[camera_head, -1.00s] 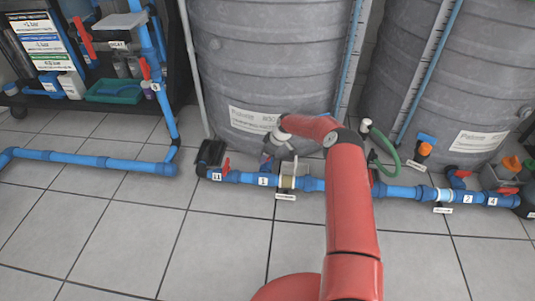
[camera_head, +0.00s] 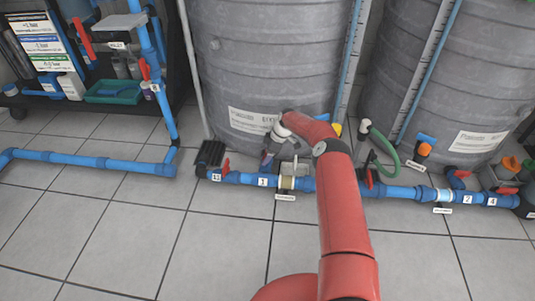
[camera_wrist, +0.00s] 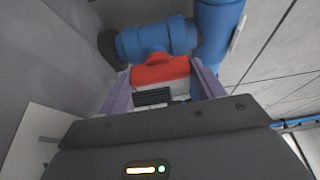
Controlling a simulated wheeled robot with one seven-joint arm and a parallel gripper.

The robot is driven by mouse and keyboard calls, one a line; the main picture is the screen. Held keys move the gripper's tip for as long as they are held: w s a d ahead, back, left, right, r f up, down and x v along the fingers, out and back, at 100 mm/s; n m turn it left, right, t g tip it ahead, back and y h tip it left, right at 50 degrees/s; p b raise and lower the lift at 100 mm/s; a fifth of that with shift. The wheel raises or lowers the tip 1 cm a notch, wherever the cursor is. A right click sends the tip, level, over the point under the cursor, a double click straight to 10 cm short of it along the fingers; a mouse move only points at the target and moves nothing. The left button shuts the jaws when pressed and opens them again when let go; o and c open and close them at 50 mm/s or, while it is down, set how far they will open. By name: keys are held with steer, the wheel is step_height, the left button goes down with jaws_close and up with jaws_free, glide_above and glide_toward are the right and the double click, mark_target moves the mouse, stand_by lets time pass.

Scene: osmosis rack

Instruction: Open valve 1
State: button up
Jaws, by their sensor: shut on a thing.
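Valve 1 sits on the blue floor pipe in front of the left grey tank, by the white label "1" (camera_head: 263,181). Its red handle (camera_wrist: 160,70) shows in the wrist view, between the two purple-grey fingers of my gripper (camera_wrist: 161,77). The gripper is shut on the handle. Blue pipe fittings (camera_wrist: 158,38) lie just beyond the handle. In the head view my gripper (camera_head: 267,160) is small and dark above the pipe, partly hidden by my red arm. The handle cannot be made out clearly there.
The left grey tank (camera_head: 255,60) stands close behind the pipe. Another red-handled valve (camera_head: 226,167) is to the left, and more red handles (camera_head: 460,174) are to the right. A green hose (camera_head: 388,160) curves by the right tank (camera_head: 450,70). The tiled floor (camera_head: 120,230) in front is open.

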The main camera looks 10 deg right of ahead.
steer(key=o, duration=1)
